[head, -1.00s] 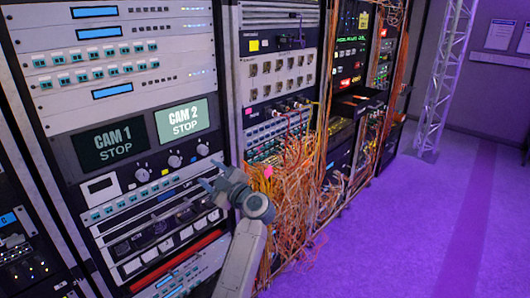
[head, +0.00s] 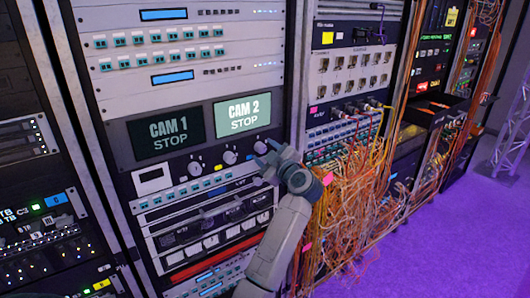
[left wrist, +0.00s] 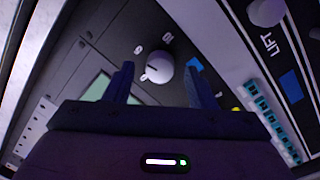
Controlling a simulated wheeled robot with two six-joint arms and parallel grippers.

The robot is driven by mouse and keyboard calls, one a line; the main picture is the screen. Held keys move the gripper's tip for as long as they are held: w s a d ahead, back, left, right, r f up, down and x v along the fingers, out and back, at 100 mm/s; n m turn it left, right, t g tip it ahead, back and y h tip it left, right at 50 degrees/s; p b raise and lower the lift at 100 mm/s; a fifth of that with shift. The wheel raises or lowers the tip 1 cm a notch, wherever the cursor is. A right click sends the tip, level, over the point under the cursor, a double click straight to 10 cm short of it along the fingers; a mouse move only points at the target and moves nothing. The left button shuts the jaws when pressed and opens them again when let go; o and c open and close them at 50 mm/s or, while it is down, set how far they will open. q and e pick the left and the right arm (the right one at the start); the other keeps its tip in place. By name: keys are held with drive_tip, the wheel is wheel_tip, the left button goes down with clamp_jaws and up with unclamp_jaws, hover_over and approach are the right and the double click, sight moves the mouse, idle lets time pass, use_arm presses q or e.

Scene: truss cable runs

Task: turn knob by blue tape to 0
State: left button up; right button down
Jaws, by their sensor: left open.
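My left gripper (head: 264,156) is open at the right end of a row of knobs below the CAM 2 screen (head: 243,112). In the left wrist view, a pale round knob (left wrist: 159,67) shows between and just beyond the open fingertips (left wrist: 158,72), with no clear contact. A dark mark shows on its face, and printed scale marks sit above it. A blue tape piece (left wrist: 195,64) is beside this knob, partly behind the right finger. In the head view the knob by my gripper (head: 260,147) is partly covered. My right gripper is out of view.
Two more knobs, the middle one (head: 229,157) and the left one (head: 195,168), are on the same panel, with yellow tape (head: 218,168) nearby. Tangled orange cables (head: 350,200) hang right of my arm. A row of teal-marked switches (head: 200,188) runs below.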

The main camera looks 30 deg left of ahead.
use_arm(q)
drive_tip(key=shift+a, duration=0.1)
drive_tip(key=shift+r, duration=0.1)
drive_tip(key=c, duration=1)
